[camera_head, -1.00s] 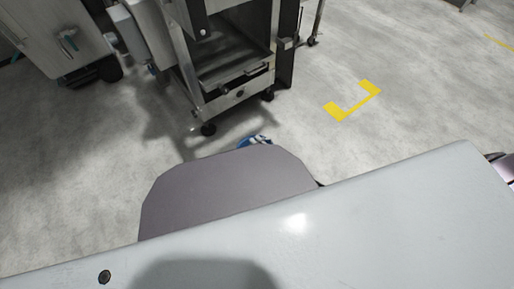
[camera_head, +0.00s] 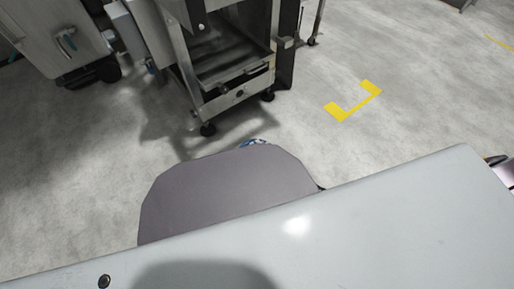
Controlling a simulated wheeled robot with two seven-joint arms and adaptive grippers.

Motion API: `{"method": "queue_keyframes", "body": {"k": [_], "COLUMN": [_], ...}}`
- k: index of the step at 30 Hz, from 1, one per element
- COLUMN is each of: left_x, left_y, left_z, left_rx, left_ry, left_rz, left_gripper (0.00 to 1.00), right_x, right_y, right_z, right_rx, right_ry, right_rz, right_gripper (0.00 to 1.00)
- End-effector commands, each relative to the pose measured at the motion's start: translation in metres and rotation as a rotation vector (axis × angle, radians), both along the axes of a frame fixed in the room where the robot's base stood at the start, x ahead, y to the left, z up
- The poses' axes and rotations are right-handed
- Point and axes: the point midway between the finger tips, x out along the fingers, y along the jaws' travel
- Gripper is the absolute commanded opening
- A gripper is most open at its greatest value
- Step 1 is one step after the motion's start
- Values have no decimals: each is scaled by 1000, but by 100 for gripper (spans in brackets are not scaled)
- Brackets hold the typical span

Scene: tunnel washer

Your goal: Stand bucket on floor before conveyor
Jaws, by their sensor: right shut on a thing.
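A small blue and white piece (camera_head: 254,142) shows just above the edge of my own grey body panel, and I take it for part of the bucket. The rest of it is hidden behind my body, so its tilt and whether it touches the floor cannot be seen. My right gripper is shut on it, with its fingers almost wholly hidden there. The steel wheeled frame with a low tray (camera_head: 236,94), which seems to be the conveyor end, stands just beyond it. My left gripper is out of view.
A steel cabinet (camera_head: 55,40) on castors stands at the upper left. A yellow corner mark (camera_head: 352,104) is on the grey floor right of the frame. The floor (camera_head: 420,100) to the right is clear. My pale body covers the lower view.

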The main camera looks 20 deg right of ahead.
Motion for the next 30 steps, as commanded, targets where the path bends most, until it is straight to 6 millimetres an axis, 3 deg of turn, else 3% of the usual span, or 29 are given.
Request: {"method": "queue_keyframes", "body": {"k": [8, 9, 13, 30], "left_x": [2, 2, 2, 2], "left_y": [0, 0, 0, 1], "left_z": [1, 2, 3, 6], "left_rx": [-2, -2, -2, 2], "left_ry": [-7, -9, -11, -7], "left_rz": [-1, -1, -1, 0], "left_gripper": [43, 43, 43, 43], "right_x": [1, 0, 0, -5], "right_y": [0, 0, 0, -2], "right_z": [-1, -2, -2, 1], "right_rx": [1, 0, 0, -1], "right_ry": [-3, 0, 0, 2], "right_rz": [0, 0, 0, 0], "right_gripper": [0, 22, 39, 39]}}
